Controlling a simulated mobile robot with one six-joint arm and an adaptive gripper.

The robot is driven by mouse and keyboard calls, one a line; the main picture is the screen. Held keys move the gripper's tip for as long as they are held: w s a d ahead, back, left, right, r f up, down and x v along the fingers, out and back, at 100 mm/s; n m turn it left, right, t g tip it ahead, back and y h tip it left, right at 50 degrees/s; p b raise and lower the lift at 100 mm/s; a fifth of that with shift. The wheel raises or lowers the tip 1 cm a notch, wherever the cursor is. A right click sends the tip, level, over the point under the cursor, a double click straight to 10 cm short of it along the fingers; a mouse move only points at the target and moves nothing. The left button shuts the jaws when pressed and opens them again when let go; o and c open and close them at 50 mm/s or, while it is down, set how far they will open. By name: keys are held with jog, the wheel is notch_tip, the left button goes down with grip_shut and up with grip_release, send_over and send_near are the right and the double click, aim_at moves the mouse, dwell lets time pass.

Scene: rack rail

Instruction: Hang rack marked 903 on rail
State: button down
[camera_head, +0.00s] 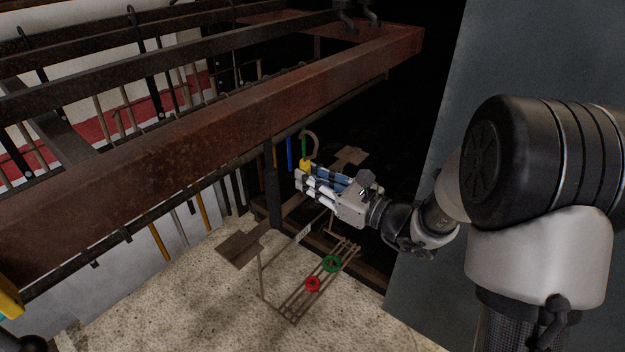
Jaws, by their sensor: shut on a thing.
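My gripper (302,180) is at the middle of the view, with its fingers pointing left. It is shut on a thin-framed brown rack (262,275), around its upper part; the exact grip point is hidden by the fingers. The rack's lower bars hang below the gripper and carry a red ring (312,284) and a green ring (332,263). A small pale tag (304,235) is on the rack; its number is too small to read. A tan hook (314,140) rises just above the fingers. A dark rail (180,192) runs under the rusty beam, left of the gripper.
The large rusty beam (210,125) crosses the upper left, above the gripper's level. Dark bars and several hanging tools (160,242) lie along and behind it. A grey panel (430,150) stands at the right behind my arm. Speckled floor (200,300) is open below.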

aim_at(309, 166)
jog(key=shift+w+a+r+p, duration=0.15)
jog(key=shift+r+p, duration=0.3)
jog(key=shift+r, duration=0.3)
jog(key=shift+w+a+r+p, duration=0.1)
jog(key=shift+r+p, duration=0.3)
jog(key=shift+r, duration=0.3)
jog(key=shift+x, duration=1.2)
jog(key=shift+a, duration=0.1)
jog(key=shift+b+x, duration=0.3)
jog(key=shift+x, duration=0.65)
jog(key=shift+f, duration=0.15)
